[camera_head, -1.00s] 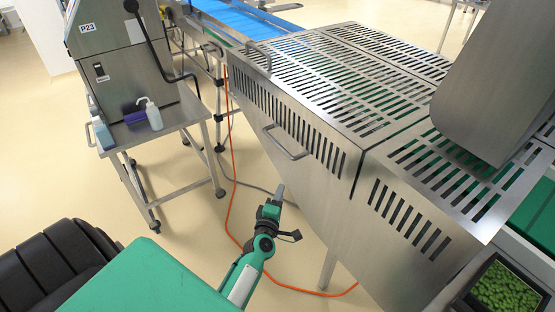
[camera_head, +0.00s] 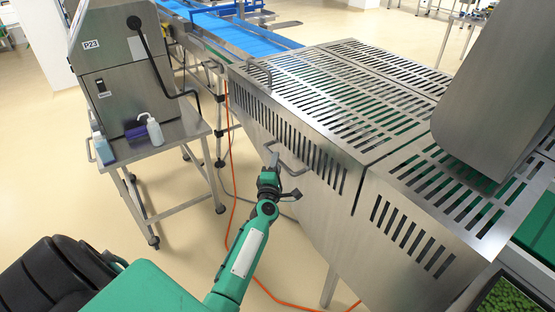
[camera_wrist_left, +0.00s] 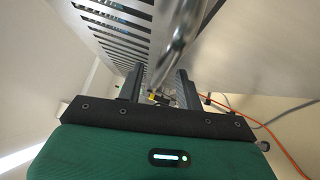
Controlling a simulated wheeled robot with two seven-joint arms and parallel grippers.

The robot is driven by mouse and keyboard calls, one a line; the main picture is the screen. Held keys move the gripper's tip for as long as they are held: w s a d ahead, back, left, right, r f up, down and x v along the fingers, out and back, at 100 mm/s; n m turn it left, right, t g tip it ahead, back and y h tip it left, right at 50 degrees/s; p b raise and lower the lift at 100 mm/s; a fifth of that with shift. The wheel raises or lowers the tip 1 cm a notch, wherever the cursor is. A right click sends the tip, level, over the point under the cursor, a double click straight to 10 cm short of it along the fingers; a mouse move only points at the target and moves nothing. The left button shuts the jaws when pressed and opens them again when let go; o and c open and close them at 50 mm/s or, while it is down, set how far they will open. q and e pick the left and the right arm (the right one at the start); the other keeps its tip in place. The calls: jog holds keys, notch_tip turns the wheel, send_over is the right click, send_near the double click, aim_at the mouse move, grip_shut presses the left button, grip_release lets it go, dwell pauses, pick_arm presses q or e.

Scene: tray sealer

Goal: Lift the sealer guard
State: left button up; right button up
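The sealer guard (camera_head: 330,100) is a large slotted stainless steel cover, lying down over the machine. A bar handle (camera_head: 297,168) sticks out from its front face; another handle (camera_head: 259,71) is near its far left corner. My left gripper (camera_head: 274,158) is at the front handle. In the left wrist view the two fingers of my left gripper (camera_wrist_left: 160,82) stand apart, with the blurred handle bar (camera_wrist_left: 180,42) running in front of and between them. I cannot tell whether they touch it. My right gripper is not in view.
A steel cart (camera_head: 161,145) with a control box (camera_head: 120,75) and a white bottle (camera_head: 154,130) stands at the left. An orange cable (camera_head: 229,205) runs over the floor beside the machine. A grey housing (camera_head: 492,90) overhangs the guard's right part. A tray of green pieces (camera_head: 507,301) is at bottom right.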

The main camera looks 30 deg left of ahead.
pick_arm(q)
jog(key=shift+x, duration=1.1)
grip_shut()
